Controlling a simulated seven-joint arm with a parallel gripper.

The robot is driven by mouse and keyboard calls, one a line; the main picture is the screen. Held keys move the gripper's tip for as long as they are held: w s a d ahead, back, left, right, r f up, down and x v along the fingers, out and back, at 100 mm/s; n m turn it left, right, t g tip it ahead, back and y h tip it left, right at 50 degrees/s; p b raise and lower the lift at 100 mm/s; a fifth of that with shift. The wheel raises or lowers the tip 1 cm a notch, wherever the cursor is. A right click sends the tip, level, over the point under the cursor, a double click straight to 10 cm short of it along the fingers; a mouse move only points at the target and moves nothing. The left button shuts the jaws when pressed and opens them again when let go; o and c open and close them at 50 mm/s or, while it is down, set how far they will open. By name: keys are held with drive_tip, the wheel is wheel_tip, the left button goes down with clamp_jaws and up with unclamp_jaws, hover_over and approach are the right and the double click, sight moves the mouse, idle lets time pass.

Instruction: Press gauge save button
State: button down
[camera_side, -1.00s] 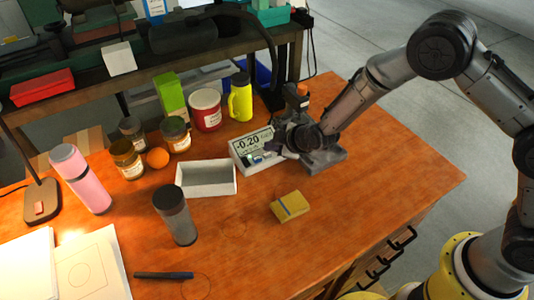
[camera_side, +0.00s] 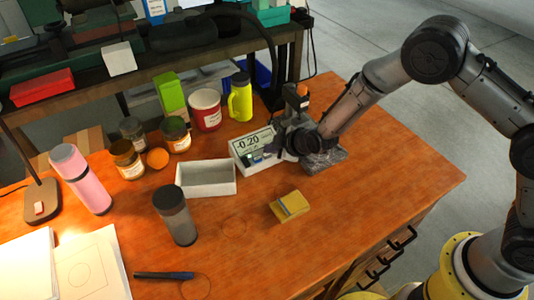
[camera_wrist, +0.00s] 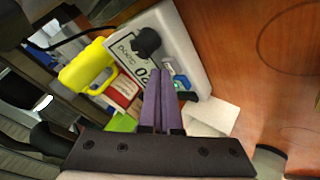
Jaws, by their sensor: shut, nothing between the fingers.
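The gauge (camera_side: 271,165) is a white box on the wooden table, with a display reading -0.20 and a row of small buttons (camera_side: 258,158) below it. No readable label shows which button is save. My gripper (camera_wrist: 162,76) is shut and empty, its two purple-grey fingers together. In the side view my gripper (camera_side: 279,150) is at the gauge's right end, partly hiding it. I cannot tell whether the fingertips touch a button.
A grey stand base (camera_side: 326,160) sits right beside the gauge, with an orange-topped post behind my wrist. A white open tray (camera_side: 207,192) is at left, a yellow block (camera_side: 289,206) in front, and a yellow bottle (camera_side: 240,100) behind. The table's right front is clear.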

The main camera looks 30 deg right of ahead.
drive_tip(key=shift+f, duration=0.25)
idle(0.4)
drive_tip(key=shift+r, duration=0.8)
drive_tip(key=shift+r, duration=2.5)
